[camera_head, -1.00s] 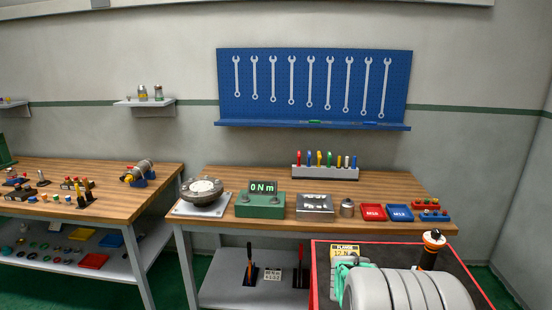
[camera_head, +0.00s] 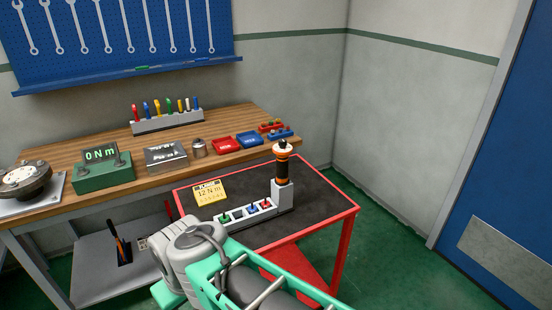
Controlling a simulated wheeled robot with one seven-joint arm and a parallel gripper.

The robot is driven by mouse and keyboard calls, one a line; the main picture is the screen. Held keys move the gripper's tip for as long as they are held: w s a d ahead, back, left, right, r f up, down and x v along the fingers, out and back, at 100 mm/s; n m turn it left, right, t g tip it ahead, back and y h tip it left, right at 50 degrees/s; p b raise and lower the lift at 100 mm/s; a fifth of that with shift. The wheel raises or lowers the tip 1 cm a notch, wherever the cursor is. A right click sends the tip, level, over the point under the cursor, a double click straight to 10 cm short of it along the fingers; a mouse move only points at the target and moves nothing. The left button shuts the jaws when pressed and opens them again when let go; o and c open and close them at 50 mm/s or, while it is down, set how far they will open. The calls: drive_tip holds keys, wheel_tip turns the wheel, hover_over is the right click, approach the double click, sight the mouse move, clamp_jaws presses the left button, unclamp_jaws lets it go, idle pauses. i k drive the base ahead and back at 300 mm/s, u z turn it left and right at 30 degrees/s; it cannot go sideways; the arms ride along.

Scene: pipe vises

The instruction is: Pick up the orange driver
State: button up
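The orange driver (camera_head: 282,165) stands upright in a grey holder block (camera_head: 282,196) on the dark-topped red cart. It has an orange and black body with a white and orange top. My arm reaches in from the bottom of the head view, in front of the cart and to the left of the driver. My gripper's fingers are not visible in this view. No contact between my arm and the driver shows.
A white rack (camera_head: 240,217) with coloured pieces stands beside the holder, and a yellow "12 Nm" card (camera_head: 210,192) is behind it. The wooden bench (camera_head: 110,189) behind carries a green display box (camera_head: 103,172) and red and blue trays. Green floor is free at the right.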

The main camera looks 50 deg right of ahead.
sight(282, 156)
drive_tip(key=z, duration=1.4)
drive_tip(key=k, duration=0.45)
drive_tip(key=u, duration=0.45)
drive_tip(key=i, duration=0.4)
drive_tip(key=u, duration=0.75)
drive_tip(key=i, duration=0.5)
drive_tip(key=u, duration=0.05)
